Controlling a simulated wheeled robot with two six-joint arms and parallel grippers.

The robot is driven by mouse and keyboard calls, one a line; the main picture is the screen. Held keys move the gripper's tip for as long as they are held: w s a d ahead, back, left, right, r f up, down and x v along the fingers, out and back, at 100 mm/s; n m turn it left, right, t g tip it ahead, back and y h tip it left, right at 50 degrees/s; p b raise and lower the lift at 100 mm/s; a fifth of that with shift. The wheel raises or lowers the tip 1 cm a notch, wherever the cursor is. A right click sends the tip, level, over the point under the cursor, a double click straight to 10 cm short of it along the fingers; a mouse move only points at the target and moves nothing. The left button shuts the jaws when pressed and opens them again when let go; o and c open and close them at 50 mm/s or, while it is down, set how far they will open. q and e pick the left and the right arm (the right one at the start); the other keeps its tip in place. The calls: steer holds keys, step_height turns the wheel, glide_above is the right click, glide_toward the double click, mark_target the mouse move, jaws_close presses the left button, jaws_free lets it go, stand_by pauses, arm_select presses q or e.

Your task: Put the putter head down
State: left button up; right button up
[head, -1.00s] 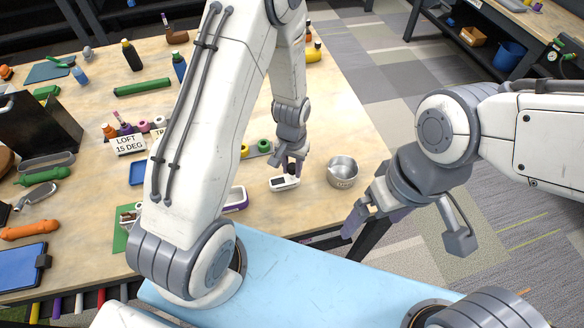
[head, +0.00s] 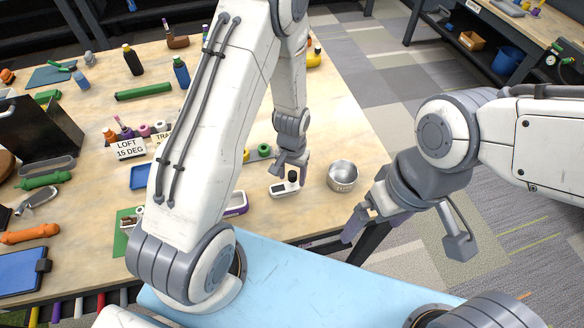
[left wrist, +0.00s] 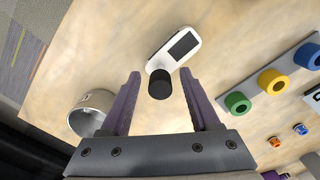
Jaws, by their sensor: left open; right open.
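The putter head (head: 282,189) appears to be the white block with a dark panel and a black upright post, standing on the wooden table (head: 345,140). In the left wrist view, its white body (left wrist: 165,57) lies just beyond my fingertips. Its black post (left wrist: 160,86) rises between the fingers, with a gap on each side. My left gripper (head: 289,166) is open above it and reaches down from over the table. My right gripper (head: 368,228) is open and empty, off the table's near right edge.
A metal bowl (head: 342,177) stands close to the right of the putter head and also shows in the left wrist view (left wrist: 91,113). Coloured rings (left wrist: 272,81) on a rack lie on the other side. A white-purple tray (head: 236,203) is left of it.

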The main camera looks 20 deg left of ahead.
arm_select(q)
steer(key=shift+r, duration=0.4)
step_height(320, 180, up, 11)
steer(key=b, duration=0.3)
steer(key=s+d+r+m, duration=0.2)
steer(key=s+d+r, duration=0.1)
steer(key=s, duration=0.3)
steer(key=s+d+r+m, duration=0.2)
steer(key=s+d+r, duration=0.2)
steer(key=s, duration=0.3)
steer(key=s+d+r+m+h, duration=0.1)
steer(key=s+d+r+m, duration=0.1)
steer(key=s, duration=0.4)
steer(key=shift+s+d+r, duration=0.4)
steer(key=shift+d+r, duration=0.5)
steer(key=shift+r, duration=0.05)
